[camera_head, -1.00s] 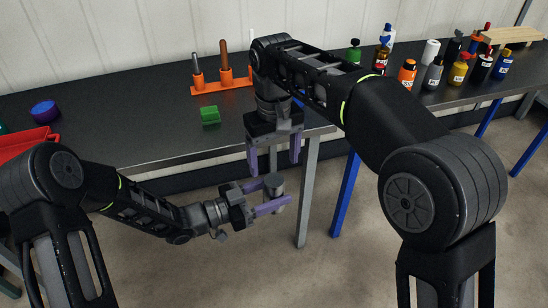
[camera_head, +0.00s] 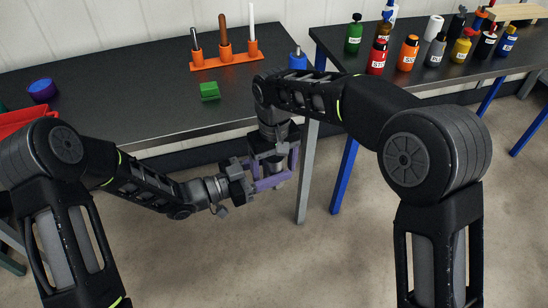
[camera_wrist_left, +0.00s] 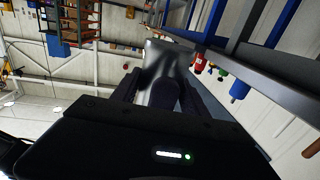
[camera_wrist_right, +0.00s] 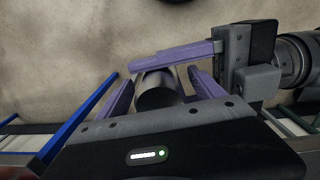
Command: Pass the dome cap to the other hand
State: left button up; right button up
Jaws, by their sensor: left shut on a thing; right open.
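The dome cap (camera_head: 279,172) is a grey metallic rounded piece, largely hidden by the fingers in the head view. My left gripper (camera_head: 268,178) is shut on it, holding it in the air in front of the table. The left wrist view shows the cap (camera_wrist_left: 162,75) between the dark fingers. My right gripper (camera_head: 275,168) is above it, pointing down and open. In the right wrist view the cap (camera_wrist_right: 157,90) sits between the right gripper's (camera_wrist_right: 160,95) two purple fingers, with a gap visible on the right side. A left purple finger crosses just beyond it.
A dark table (camera_head: 130,105) holds a green block (camera_head: 210,91), an orange rack (camera_head: 228,61) with upright rods, a purple-blue round piece (camera_head: 43,90) and a blue bottle (camera_head: 297,60). A second table (camera_head: 440,78) at right holds several bottles. The space below the grippers is open floor.

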jog(key=shift+f, duration=0.15)
jog(key=c, duration=1.5)
pick_arm(q)
jog(key=o, duration=1.6)
jog(key=shift+c, duration=0.2)
pick_arm(e)
jog(key=shift+c, duration=0.3)
pick_arm(q)
jog(key=shift+a, duration=0.1)
jog(key=v, duration=1.1)
jog(key=shift+s+a, duration=0.2)
jog(key=shift+a, duration=0.15)
